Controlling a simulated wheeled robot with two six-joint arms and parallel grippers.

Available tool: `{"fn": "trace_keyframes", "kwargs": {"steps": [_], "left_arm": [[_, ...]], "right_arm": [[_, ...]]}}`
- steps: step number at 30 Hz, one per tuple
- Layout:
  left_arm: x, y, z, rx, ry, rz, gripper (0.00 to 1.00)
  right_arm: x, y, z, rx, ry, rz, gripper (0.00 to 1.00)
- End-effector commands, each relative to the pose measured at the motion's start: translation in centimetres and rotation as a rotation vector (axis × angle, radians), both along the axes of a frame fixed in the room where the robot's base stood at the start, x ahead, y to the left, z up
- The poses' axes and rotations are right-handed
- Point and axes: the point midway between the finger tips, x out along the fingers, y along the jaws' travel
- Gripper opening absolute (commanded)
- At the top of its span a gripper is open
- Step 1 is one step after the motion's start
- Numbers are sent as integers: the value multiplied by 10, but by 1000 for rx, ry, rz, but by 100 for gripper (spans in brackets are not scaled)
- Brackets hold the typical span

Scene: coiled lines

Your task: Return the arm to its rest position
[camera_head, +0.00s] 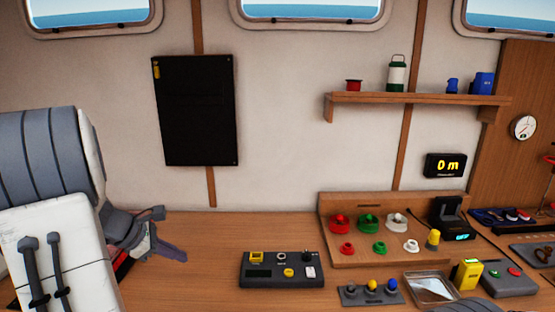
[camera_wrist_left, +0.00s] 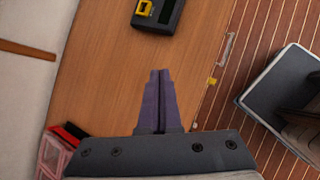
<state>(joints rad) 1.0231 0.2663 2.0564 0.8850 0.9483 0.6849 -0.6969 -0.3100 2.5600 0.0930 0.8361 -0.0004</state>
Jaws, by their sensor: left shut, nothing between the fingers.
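My left arm comes in from the left in the head view. Its left gripper (camera_head: 178,254) is over the left part of the wooden desk (camera_head: 205,285), to the left of the black control box. In the left wrist view the two purple fingers of the left gripper (camera_wrist_left: 161,73) lie together with nothing between them. The desk's bare wood (camera_wrist_left: 110,95) shows around the fingertips. My right gripper is not in view.
A black control box (camera_head: 262,270) stands on the desk. Right of it are a wooden rack with coloured knobs (camera_head: 400,260), a metal tray (camera_head: 428,292) and a yellow device (camera_head: 466,276). A dark panel (camera_head: 196,112) and a shelf (camera_head: 420,99) are on the wall.

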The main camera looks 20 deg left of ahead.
Motion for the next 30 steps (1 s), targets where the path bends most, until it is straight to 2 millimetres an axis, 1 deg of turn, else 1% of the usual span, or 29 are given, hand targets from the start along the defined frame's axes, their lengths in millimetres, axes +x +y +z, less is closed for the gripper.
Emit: {"fn": "trace_keyframes", "kwargs": {"steps": [1,2,3,4,5,6,7,8,9,11,12,14,15,17,18,21,25,27,30], "left_arm": [[13,-42,1,47,12,-162,0],[17,-63,1,75,17,-249,0],[20,-90,1,113,23,-367,0],[20,-111,1,140,25,-456,0],[20,-130,0,169,26,-544,0],[17,-156,0,207,25,-662,0],[14,-174,-1,235,24,-751,0],[10,-192,-1,264,20,-840,0],[4,-215,-2,304,13,-958,0],[-9,-246,-3,360,-3,-1136,0],[-19,-265,-3,399,-16,-1253,0],[-36,-291,-4,457,-41,-1431,0],[-47,-306,-5,497,-62,-1549,0],[-66,-326,-6,557,-96,-1725,0],[-79,-337,-7,596,-123,-1843,0],[-112,-359,-10,694,-200,-2127,0],[-146,-374,-13,807,-308,-2434,0],[-159,-378,-14,853,-359,-2557,0],[-171,-381,-15,898,-411,-2673,0]], "right_arm": [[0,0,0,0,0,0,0],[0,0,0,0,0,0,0],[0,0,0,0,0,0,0],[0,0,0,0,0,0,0],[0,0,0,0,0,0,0],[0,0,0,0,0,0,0],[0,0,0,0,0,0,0],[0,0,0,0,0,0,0],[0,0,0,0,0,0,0],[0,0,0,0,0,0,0],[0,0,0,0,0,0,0],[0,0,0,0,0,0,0],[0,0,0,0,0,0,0],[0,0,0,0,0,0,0],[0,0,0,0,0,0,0],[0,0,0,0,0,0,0],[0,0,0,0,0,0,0],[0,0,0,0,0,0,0],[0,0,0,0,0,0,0]]}}
